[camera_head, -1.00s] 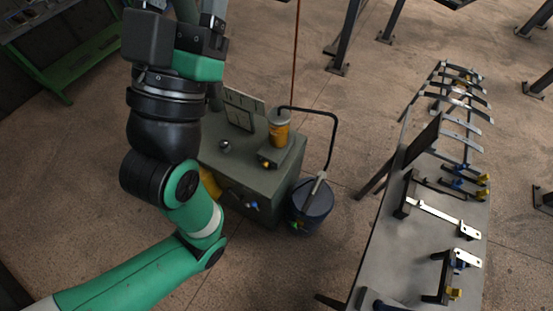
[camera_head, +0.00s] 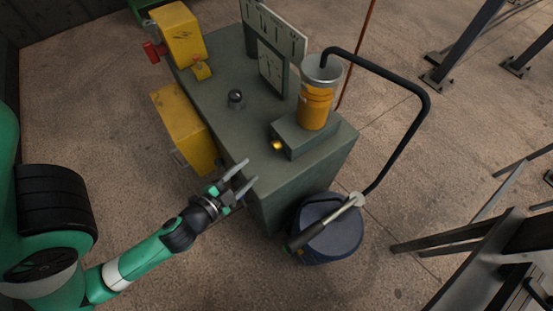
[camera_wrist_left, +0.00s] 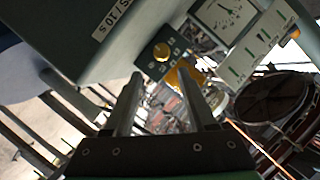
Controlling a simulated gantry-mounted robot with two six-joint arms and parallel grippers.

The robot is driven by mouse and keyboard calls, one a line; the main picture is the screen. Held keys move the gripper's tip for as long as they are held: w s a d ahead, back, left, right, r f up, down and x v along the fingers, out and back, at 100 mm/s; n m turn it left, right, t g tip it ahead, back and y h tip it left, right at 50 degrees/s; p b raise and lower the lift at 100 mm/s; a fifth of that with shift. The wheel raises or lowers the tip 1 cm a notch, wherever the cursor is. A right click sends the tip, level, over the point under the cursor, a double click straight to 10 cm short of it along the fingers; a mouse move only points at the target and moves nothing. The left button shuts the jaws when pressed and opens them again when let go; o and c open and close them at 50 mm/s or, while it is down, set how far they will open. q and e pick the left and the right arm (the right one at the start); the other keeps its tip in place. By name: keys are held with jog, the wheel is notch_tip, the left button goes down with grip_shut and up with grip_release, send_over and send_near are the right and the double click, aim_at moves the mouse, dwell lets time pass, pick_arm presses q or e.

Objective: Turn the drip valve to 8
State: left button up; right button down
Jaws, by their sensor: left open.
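The drip valve appears as a small yellow knob (camera_head: 277,145) on the front of a grey-green block (camera_head: 303,134), under an oiler cup of amber fluid (camera_head: 316,98). In the left wrist view the yellow knob (camera_wrist_left: 161,51) sits on a dark plate with small marks, too small to read. My left gripper (camera_head: 248,173) is open and empty, at the cabinet's front edge, below and left of the knob in the head view. In the left wrist view its two fingers (camera_wrist_left: 161,76) point toward the knob, apart from it. My right gripper is not in view.
The cabinet (camera_head: 213,90) carries a gauge board (camera_head: 272,70), a small round knob (camera_head: 236,98) and yellow boxes (camera_head: 180,38). A black hose (camera_head: 418,92) arches right of the cup.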

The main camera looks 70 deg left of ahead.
aim_at(273, 148)
pick_arm(q)
jog(key=shift+w+a+r+p, duration=0.15)
jog(key=shift+w+p, duration=0.15)
jog(key=shift+w, duration=0.1)
jog(key=shift+w+a, duration=0.15)
jog(key=shift+w, duration=0.15)
jog(key=p+x, duration=0.2)
jog(key=x, duration=0.3)
jog(key=shift+w+a+r, duration=0.1)
jog(key=shift+w, duration=0.05)
jog(key=x, duration=0.5)
jog(key=shift+w+f, duration=0.2)
jog(key=shift+f, duration=0.1)
grip_shut()
